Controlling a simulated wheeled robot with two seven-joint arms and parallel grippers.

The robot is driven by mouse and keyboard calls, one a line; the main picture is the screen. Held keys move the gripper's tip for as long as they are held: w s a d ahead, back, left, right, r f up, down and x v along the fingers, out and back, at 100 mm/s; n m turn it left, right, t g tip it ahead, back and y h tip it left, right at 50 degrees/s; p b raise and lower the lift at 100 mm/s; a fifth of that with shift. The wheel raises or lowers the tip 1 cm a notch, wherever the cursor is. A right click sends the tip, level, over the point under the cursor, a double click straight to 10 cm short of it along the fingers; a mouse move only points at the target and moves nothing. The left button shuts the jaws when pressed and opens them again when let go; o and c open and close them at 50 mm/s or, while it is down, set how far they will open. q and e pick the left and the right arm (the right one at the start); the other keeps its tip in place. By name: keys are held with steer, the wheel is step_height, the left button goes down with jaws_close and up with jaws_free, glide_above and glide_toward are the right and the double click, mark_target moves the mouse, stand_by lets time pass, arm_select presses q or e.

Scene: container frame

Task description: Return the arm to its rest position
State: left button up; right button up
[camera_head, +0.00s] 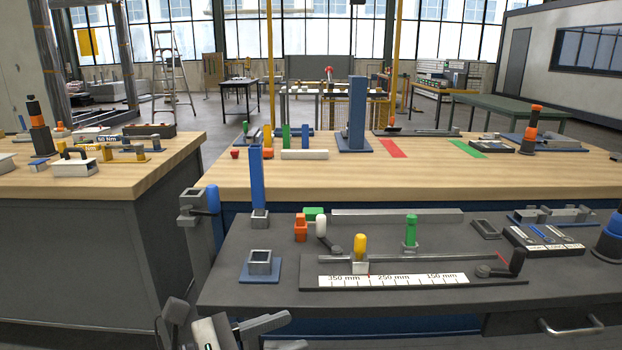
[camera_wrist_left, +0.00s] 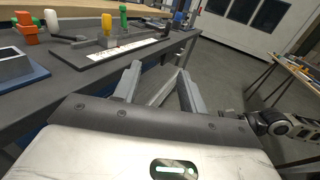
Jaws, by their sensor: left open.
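My left gripper (camera_head: 262,328) shows at the bottom of the head view, in front of the dark workbench (camera_head: 225,290) and below its top. In the left wrist view its two fingers (camera_wrist_left: 160,85) stand apart with nothing between them. It is clear of the bench objects. My right gripper does not show clearly in either view.
The dark bench carries a blue-based square socket (camera_head: 260,268), a ruler fixture (camera_head: 395,281) with a yellow handle (camera_head: 360,246), a green-topped peg (camera_head: 411,230) and an orange piece (camera_head: 300,228). A wooden bench (camera_head: 340,178) stands behind. A grey cabinet (camera_head: 80,260) stands left.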

arm_select(q)
steer(key=s+a+f+n+t+y+p, duration=0.1)
steer(key=a+f+n+t+y, duration=0.35)
steer(key=n, duration=1.15)
steer(key=a+f+n+t+y, duration=0.3)
steer(key=n+t+y, duration=0.15)
steer(key=n, duration=1.15)
steer(key=s+a+f+n+g+y+p, duration=0.1)
steer(key=s+a+f+n+g+y, duration=0.1)
steer(key=s+f+n+g, duration=0.4)
steer(key=s+f+n+y, duration=0.1)
steer(key=s+f+n, duration=0.3)
steer(key=f+n, duration=0.2)
steer(key=shift+s+n+g+y, duration=0.15)
steer(key=shift+n+g+y, duration=0.15)
steer(key=shift+n, duration=0.9)
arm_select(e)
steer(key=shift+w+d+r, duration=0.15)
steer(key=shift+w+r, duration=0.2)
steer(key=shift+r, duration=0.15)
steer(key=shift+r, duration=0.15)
arm_select(q)
steer(key=shift+c, duration=0.3)
